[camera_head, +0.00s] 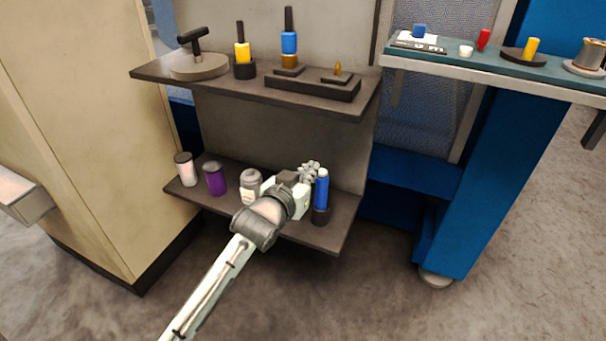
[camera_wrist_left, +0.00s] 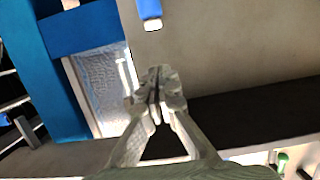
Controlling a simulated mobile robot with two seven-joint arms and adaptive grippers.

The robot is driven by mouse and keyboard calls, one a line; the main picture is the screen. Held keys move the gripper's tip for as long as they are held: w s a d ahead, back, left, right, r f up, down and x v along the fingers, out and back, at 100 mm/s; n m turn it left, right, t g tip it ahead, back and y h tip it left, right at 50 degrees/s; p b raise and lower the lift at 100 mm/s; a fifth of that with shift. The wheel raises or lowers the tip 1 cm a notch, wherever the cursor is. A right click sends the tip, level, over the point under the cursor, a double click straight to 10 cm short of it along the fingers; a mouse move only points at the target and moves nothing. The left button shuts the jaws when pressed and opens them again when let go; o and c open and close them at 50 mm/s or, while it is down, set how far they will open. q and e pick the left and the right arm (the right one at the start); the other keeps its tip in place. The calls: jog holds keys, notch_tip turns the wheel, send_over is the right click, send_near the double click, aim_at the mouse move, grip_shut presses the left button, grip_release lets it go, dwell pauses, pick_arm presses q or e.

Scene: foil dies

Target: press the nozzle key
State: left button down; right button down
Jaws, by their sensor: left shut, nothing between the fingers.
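A blue cylinder with a pale top (camera_head: 321,190) stands upright in a dark round base at the right end of the lower shelf. It looks like a spray can, but I cannot tell for certain which part is the nozzle key. A blue part with a white end also shows at the top edge of the wrist view (camera_wrist_left: 150,12). My left gripper (camera_head: 312,168) is shut and empty, close to the blue cylinder's top; contact cannot be told. In the wrist view its fingertips (camera_wrist_left: 160,82) are together, apart from the blue part in the picture. My right gripper is not in view.
The lower shelf (camera_head: 335,232) also holds a grey-capped jar (camera_head: 251,184), a purple can (camera_head: 215,180) and a white can (camera_head: 186,170). The upper shelf (camera_head: 225,92) with tools and dark blocks overhangs behind. A teal-topped bench (camera_head: 480,68) stands to the right.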

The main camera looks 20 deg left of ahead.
pick_arm(q)
jog(key=shift+v, duration=2)
